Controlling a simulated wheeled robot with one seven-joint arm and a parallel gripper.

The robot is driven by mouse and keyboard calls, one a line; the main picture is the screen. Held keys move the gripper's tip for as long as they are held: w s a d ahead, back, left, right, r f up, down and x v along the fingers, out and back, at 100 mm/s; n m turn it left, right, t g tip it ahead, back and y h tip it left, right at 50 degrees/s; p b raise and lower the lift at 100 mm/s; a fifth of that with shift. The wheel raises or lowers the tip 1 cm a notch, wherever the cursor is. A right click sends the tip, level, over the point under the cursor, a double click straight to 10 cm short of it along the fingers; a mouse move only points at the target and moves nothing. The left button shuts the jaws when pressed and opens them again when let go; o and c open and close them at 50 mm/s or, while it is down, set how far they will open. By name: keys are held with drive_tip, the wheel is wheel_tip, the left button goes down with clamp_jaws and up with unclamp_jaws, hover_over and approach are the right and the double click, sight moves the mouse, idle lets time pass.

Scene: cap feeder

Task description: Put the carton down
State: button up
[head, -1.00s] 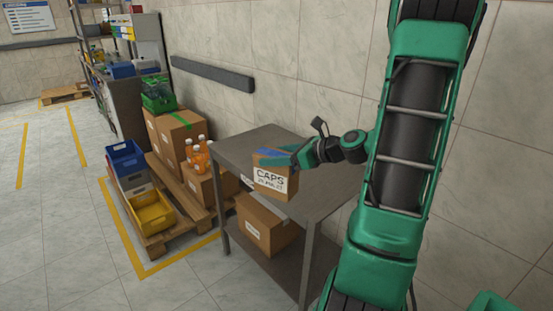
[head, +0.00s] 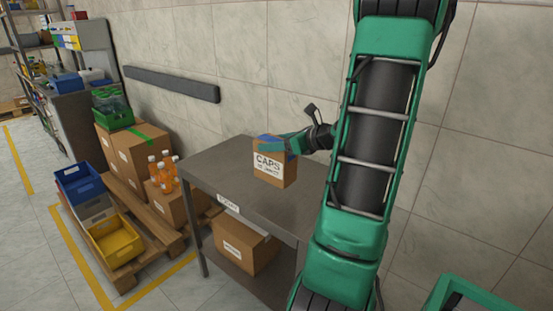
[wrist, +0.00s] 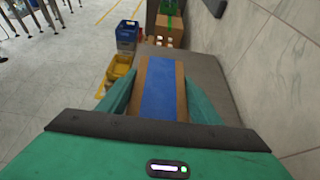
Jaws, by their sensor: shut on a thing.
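The carton (head: 268,167) is a brown box with a white label reading CAPS and a blue top strip. It is upright at the grey table (head: 226,178), over the tabletop; I cannot tell whether its base touches the surface. My gripper (head: 272,144) is shut on the carton from the right side, near its top. In the wrist view the carton (wrist: 180,92) sits between my two green fingers (wrist: 158,100), its blue strip facing the camera.
The front of the tabletop is bare. A closed brown box (head: 240,246) stands on the lower shelf. To the left, a pallet (head: 152,241) holds cartons, orange bottles (head: 162,172), and blue, grey and yellow bins (head: 115,240). A wall with a dark rail (head: 170,82) stands behind.

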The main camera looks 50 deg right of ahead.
drive_tip(key=w+d+f, duration=0.2)
drive_tip(key=d+f, duration=0.4)
drive_tip(key=f, duration=0.2)
drive_tip(key=shift+w, duration=0.35)
drive_tip(key=shift+f, duration=0.1)
drive_tip(key=o, duration=1.7)
drive_tip(key=shift+o, duration=0.2)
drive_tip(key=v, duration=1.2)
